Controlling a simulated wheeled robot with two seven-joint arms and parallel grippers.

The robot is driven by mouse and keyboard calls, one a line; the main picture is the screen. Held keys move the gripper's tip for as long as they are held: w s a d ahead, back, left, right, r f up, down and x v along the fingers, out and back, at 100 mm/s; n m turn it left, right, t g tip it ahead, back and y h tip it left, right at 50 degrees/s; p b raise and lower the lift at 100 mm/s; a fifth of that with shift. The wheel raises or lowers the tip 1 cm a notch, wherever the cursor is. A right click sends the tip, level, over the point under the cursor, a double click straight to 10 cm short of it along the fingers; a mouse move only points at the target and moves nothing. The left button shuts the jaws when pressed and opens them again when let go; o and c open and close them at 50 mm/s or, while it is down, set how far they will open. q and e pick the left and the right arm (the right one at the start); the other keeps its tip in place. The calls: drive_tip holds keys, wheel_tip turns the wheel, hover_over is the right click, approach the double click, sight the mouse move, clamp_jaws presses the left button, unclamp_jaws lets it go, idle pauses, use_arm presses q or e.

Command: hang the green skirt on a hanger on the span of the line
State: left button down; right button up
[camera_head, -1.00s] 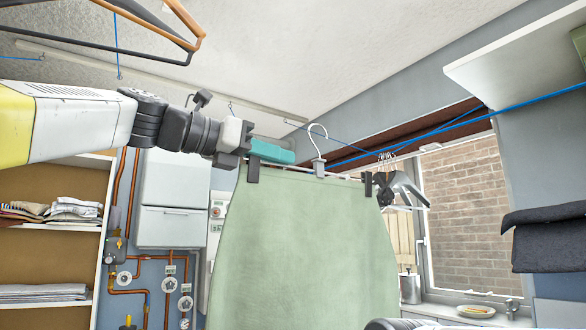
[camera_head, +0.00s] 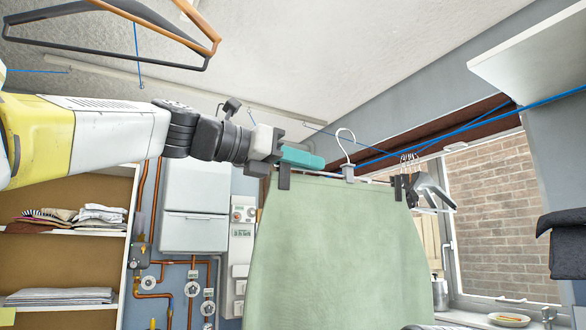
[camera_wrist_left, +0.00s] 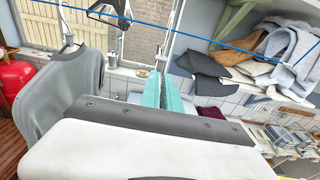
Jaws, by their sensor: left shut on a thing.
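The green skirt (camera_head: 330,250) hangs upright from a pale hanger (camera_head: 347,172) with clips at its waistband. My left gripper (camera_head: 301,158), with teal fingers, is shut on the hanger near its left clip. The teal fingers also show in the left wrist view (camera_wrist_left: 161,91). The white hook (camera_head: 345,141) points up and is free of the gripper. The blue line (camera_head: 470,125) runs from the right edge toward the hanger. The hook looks close to the line, but I cannot tell whether they touch. My right gripper is not in view.
Several dark hangers (camera_head: 431,190) hang on the line just right of the skirt. A black and wooden hanger (camera_head: 110,62) hangs overhead at the left. A dark cloth (camera_head: 565,245) hangs at the right, below a white shelf (camera_head: 540,62). A window (camera_head: 490,215) lies behind.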

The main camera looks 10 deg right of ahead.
sight(345, 181)
use_arm(q)
drive_tip(key=shift+r+x, duration=0.15)
drive_tip(key=shift+x, duration=1.9)
drive_tip(key=shift+r+x, duration=0.15)
drive_tip(key=shift+x, duration=1.85)
drive_tip(key=shift+r+x, duration=0.15)
drive_tip(key=shift+x, duration=1.9)
drive_tip(key=shift+w+d+f, duration=0.1)
drive_tip(key=shift+d+f, duration=0.25)
drive_tip(key=shift+f, duration=0.2)
drive_tip(key=shift+w+d+f, duration=0.1)
drive_tip(key=shift+d+f, duration=0.2)
drive_tip(key=shift+f, duration=0.6)
drive_tip(key=c, duration=1.5)
unclamp_jaws()
drive_tip(key=shift+f, duration=0.1)
drive_tip(key=shift+a, duration=0.1)
drive_tip(key=v, duration=0.7)
drive_tip(key=shift+s+a, duration=0.15)
drive_tip(key=shift+a, duration=0.2)
